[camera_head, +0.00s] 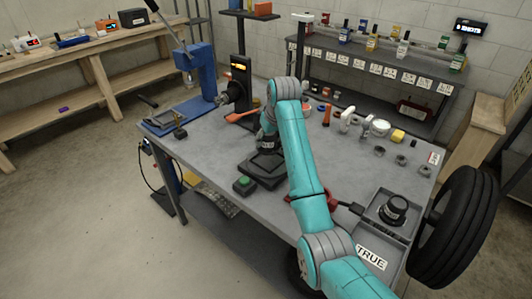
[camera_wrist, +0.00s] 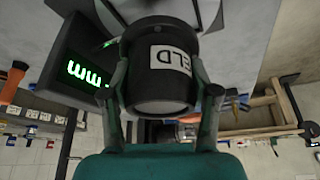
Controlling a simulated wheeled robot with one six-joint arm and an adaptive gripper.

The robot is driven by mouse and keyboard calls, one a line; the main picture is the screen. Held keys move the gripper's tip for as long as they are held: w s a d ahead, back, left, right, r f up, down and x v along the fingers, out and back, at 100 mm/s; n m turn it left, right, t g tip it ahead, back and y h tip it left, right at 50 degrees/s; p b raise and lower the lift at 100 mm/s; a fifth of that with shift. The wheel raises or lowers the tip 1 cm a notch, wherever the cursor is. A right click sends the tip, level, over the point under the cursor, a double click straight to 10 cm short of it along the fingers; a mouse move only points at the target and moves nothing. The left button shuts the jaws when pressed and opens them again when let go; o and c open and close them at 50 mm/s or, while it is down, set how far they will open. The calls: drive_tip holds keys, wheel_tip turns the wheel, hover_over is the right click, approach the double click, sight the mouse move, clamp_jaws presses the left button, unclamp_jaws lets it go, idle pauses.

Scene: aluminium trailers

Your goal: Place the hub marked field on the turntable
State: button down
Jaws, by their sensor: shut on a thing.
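My gripper (camera_wrist: 164,105) is shut on a dark cylindrical hub (camera_wrist: 160,90) with a white label; only "ELD" of its lettering shows. In the head view the held hub (camera_head: 267,142) is partly hidden by my arm, just above or on a low black square base (camera_head: 265,167) on the bench. In the wrist view a wider dark round part (camera_wrist: 207,14) shows at the hub's far end. I cannot tell whether the hub touches it, or which part is the turntable. Another black hub (camera_head: 393,209) stands on a grey plate near the "TRUE" label (camera_head: 370,257).
A green button (camera_head: 243,183) sits at the black base's front. A dark box with green "mm" display (camera_wrist: 78,68) stands close left of the hub. A blue press (camera_head: 200,70), small parts (camera_head: 379,151) and a large tyre (camera_head: 455,228) surround the work area. The bench's left front (camera_head: 200,150) is clear.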

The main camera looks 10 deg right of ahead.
sight(273, 139)
drive_tip(key=shift+f, duration=2.75)
drive_tip(key=shift+d+f, duration=0.1)
drive_tip(key=shift+c, duration=1.4)
unclamp_jaws()
drive_tip(key=shift+f, duration=0.1)
drive_tip(key=v, duration=1.2)
